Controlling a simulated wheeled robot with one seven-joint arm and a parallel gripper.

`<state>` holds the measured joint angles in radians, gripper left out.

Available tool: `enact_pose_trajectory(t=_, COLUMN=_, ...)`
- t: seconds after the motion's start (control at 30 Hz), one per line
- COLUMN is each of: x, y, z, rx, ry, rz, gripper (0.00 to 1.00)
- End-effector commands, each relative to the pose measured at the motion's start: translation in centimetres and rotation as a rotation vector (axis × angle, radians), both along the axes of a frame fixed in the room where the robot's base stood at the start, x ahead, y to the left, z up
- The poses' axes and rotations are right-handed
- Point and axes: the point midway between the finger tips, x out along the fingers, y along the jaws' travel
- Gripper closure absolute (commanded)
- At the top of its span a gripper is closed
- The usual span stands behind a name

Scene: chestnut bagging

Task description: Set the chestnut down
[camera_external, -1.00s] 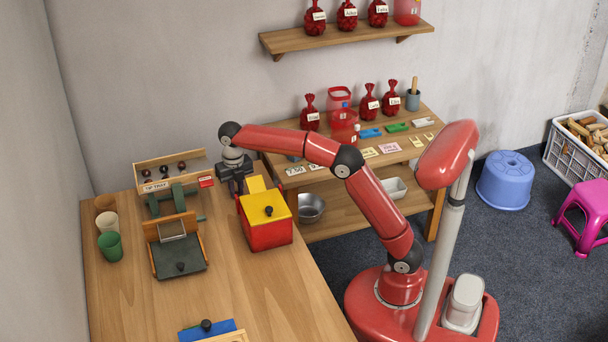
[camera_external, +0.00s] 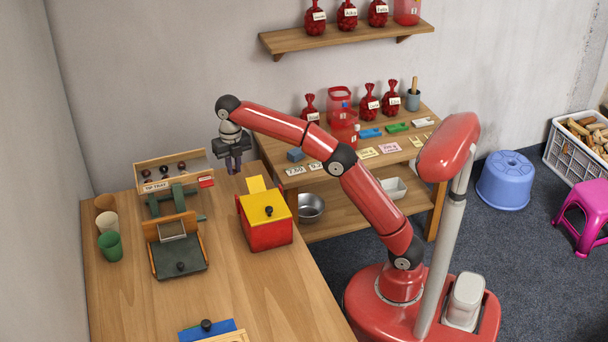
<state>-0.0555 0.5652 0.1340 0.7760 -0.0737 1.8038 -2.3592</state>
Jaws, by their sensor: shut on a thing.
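My gripper (camera_external: 233,170) points down at the far end of the wooden table, just right of the tray labelled "TIP TRAY" (camera_external: 155,187) and behind the red box with the yellow lid (camera_external: 265,235). It is shut on the chestnut. The chestnut itself is too small and hidden by the fingers to make out. The gripper appears raised above the table top. Several dark round things, which look like chestnuts, sit in the wooden rack (camera_external: 140,176) at the tray.
A dark flat device with a wooden back (camera_external: 180,268) stands in front of the tray. Several cups, one of them green (camera_external: 110,246), stand at the left. A metal bowl (camera_external: 311,207) is on the side table's lower shelf.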

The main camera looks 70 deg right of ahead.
Motion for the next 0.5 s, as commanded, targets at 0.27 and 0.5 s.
enact_pose_trajectory(t=0.27, x=0.1, y=-4.0, z=0.2, rx=-0.003, ry=0.001, rz=-0.244, gripper=1.0)
enact_pose_trajectory(t=0.5, x=-1.3, y=-14.5, z=-2.3, rx=-0.01, ry=0.001, rz=-0.918, gripper=1.0)
